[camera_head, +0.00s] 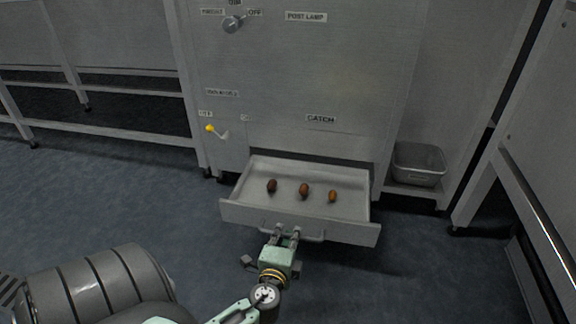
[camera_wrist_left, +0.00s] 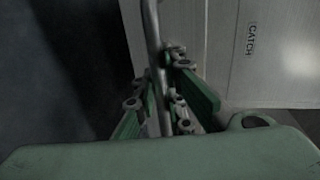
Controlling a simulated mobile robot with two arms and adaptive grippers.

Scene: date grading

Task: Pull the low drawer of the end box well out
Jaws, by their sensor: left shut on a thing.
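The low drawer (camera_head: 347,207) of the grey end box (camera_head: 300,85) stands well out from the box front, below the label "CATCH". Three brown dates lie in it, the middle one (camera_head: 304,190) near its centre. My left gripper (camera_head: 287,236) is shut on the bar handle (camera_head: 312,238) at the drawer front. In the left wrist view the handle bar (camera_wrist_left: 152,50) runs between the gripper's fingers (camera_wrist_left: 165,95). The right gripper is in neither view.
A grey metal bin (camera_head: 418,164) sits on a low shelf right of the drawer. A bench frame (camera_head: 520,175) stands at the far right. A knob (camera_head: 232,24) and a yellow-tipped lever (camera_head: 212,129) are on the box front. The floor (camera_head: 130,205) left of the drawer is clear.

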